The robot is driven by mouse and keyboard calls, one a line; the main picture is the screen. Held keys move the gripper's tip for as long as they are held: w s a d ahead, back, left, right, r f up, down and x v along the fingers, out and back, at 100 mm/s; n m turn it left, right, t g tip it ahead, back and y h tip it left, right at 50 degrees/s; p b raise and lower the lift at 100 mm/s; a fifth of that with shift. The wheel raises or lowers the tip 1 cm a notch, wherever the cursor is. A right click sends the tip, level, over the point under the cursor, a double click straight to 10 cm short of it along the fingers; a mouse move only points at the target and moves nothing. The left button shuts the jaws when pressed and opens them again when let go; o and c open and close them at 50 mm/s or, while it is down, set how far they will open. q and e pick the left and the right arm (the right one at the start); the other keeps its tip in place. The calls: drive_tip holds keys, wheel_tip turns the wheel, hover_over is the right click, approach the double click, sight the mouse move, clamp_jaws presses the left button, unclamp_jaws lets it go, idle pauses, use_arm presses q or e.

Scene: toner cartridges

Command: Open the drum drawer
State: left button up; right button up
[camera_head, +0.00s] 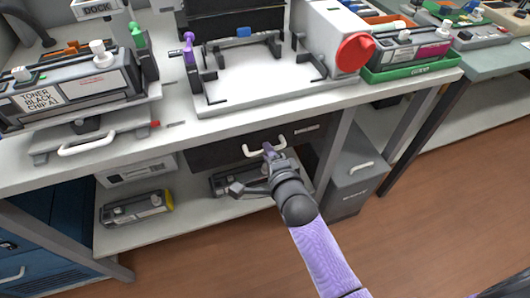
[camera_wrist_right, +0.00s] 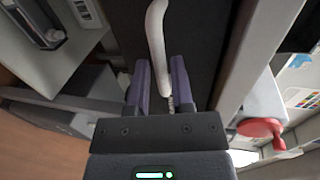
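A dark drawer (camera_head: 215,155) hangs under the white worktop and looks shut, its front about flush. A white bow handle (camera_head: 250,152) is on its front, with a small label plate (camera_head: 307,130) to the right. My right gripper (camera_head: 268,151) is at this handle, coming from the front. In the right wrist view the handle (camera_wrist_right: 155,30) runs between the two purple fingers of the right gripper (camera_wrist_right: 162,72). My left gripper is not in view.
A white tray with another handle (camera_head: 85,145) juts from the bench at left. A grey cabinet (camera_head: 350,185) stands right of the drawer. A yellow-ended cartridge (camera_head: 135,208) lies on the lower shelf. The floor in front is clear.

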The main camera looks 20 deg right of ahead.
drive_tip(key=shift+x, duration=0.85)
clamp_jaws()
idle(0.7)
drive_tip(key=shift+s, duration=0.1)
